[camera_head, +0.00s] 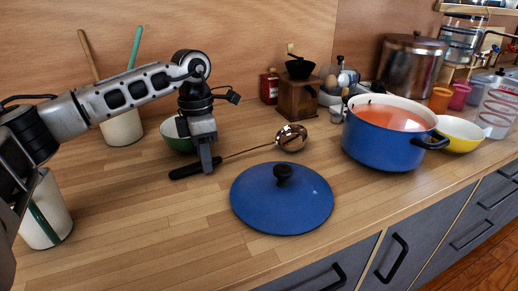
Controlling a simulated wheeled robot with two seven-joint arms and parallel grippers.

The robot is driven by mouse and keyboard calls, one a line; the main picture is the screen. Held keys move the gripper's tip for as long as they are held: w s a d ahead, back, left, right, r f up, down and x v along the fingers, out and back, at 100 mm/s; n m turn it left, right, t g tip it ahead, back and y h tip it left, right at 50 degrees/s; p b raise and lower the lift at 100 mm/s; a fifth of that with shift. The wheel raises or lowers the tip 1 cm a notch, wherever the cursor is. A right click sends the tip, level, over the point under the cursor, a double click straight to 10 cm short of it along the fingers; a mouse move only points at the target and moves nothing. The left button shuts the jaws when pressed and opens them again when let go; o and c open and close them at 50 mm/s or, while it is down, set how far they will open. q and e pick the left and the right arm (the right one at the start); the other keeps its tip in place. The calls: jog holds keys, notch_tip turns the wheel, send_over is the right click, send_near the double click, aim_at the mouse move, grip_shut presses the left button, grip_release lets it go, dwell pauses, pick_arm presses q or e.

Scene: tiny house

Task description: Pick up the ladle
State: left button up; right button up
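The ladle (291,138) lies on the wooden counter, its shiny copper-coloured bowl to the right. Its thin handle runs left to a dark grip end (186,172). My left gripper (206,163) points down at the handle near its dark grip. The near finger crosses in front of the handle and hides part of it; the far finger is hidden, so I cannot tell if it is closed on it. The ladle appears to rest on the counter. My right gripper is not in view.
A blue lid (272,205) lies just in front of the ladle. A blue pot (378,145) with orange contents and a yellow bowl (460,136) stand right. A green bowl (174,136) is behind my gripper. A wooden grinder (297,97) stands behind the ladle.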

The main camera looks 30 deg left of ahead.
pick_arm(q)
grip_shut()
jog(key=shift+r, duration=0.1)
